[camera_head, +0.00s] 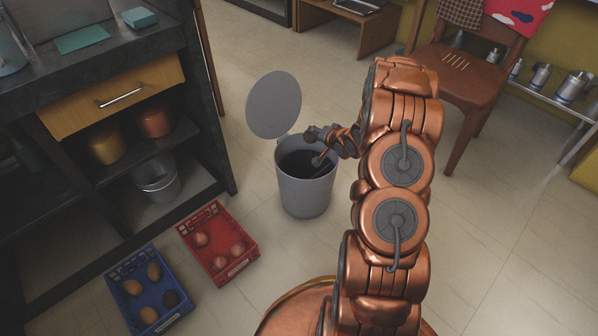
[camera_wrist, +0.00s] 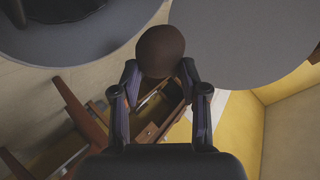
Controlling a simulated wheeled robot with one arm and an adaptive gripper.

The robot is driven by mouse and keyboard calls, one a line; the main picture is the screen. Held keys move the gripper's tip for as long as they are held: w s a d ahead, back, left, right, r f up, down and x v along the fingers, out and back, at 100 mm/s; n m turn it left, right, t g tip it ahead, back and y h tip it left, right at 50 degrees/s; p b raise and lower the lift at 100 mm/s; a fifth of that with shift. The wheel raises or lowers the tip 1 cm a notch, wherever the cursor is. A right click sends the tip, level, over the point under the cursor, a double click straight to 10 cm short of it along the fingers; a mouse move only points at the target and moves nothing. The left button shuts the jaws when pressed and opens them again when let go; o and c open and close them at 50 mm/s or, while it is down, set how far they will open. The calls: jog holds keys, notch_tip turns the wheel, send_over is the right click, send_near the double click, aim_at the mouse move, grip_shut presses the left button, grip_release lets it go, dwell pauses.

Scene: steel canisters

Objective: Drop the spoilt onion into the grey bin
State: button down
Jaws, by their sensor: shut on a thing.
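The spoilt onion (camera_wrist: 160,50) is a dark brown round thing between the fingertips of my gripper (camera_wrist: 160,74) in the wrist view. My gripper is shut on it. In the head view my gripper (camera_head: 325,136) is small and dark at the far rim of the grey bin (camera_head: 305,193), and I cannot clearly make out the onion there. The bin stands open on the floor, its round lid (camera_head: 274,105) tilted up behind it. In the wrist view the lid (camera_wrist: 245,40) is at right and the bin (camera_wrist: 60,45) at upper left.
A red crate (camera_head: 241,262) with several onions and a blue crate (camera_head: 182,307) with several potatoes lie on the floor left of the bin. A dark shelf unit (camera_head: 215,165) stands at left. A wooden chair (camera_head: 460,75) is at upper right. Floor right of my arm is clear.

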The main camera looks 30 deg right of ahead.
jog(key=shift+f+b, duration=1.2)
jog(key=shift+f, duration=0.2)
jog(key=c, duration=0.5)
grip_release()
jog(key=shift+r, duration=0.1)
jog(key=v, duration=1.2)
